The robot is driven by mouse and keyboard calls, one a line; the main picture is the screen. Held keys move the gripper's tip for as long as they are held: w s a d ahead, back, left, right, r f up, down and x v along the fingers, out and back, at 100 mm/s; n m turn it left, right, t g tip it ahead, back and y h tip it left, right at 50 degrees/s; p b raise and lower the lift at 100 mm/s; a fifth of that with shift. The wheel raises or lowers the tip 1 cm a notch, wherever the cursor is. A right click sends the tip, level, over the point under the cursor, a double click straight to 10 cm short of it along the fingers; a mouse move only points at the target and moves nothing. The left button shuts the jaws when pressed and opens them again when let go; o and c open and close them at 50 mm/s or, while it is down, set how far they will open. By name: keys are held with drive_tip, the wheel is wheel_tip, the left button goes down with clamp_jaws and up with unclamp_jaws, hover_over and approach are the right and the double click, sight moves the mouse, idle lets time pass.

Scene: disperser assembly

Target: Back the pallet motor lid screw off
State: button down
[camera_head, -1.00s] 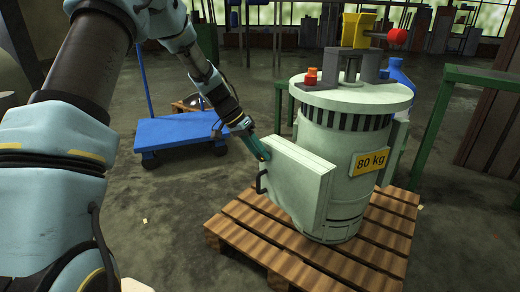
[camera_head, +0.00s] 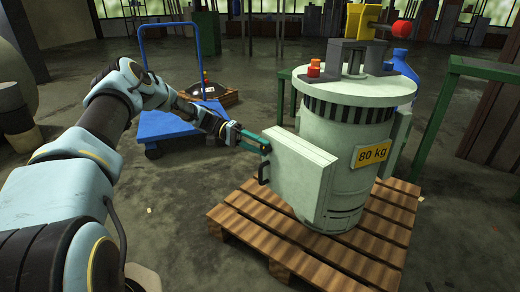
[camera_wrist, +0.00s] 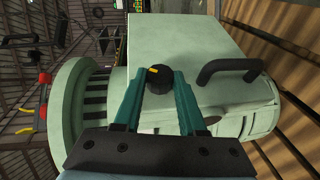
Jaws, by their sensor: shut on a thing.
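The pale green motor (camera_head: 350,130) with an "80 kg" label stands upright on a wooden pallet (camera_head: 255,235). Its box-like lid (camera_head: 300,178) sticks out on the left side and has a black handle (camera_wrist: 230,68). The lid screw (camera_wrist: 160,82) is a black round knob with a yellow mark, in the wrist view at the lid's edge. My gripper (camera_head: 264,144) is at the lid's upper left corner. In the wrist view its teal fingers (camera_wrist: 160,74) are shut on the screw, one on each side. The screw's shaft is hidden.
A blue cart (camera_head: 180,124) stands behind my arm.

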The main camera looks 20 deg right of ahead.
drive_tip(key=shift+f+n+g+h+b, duration=0.3)
drive_tip(key=shift+n+g+h+b, duration=0.4)
drive_tip(key=shift+g+h+b, duration=0.45)
drive_tip(key=shift+f+n+g+h+b, duration=0.25)
drive_tip(key=shift+n+g+h+b, duration=0.45)
drive_tip(key=shift+g+h+b, duration=0.4)
drive_tip(key=shift+c, duration=2.3)
unclamp_jaws()
drive_tip(key=shift+s, duration=0.1)
drive_tip(key=b+v, duration=0.2)
drive_tip(key=v, duration=0.8)
drive_tip(key=shift+w+a, duration=0.15)
drive_tip(key=shift+w, duration=0.2)
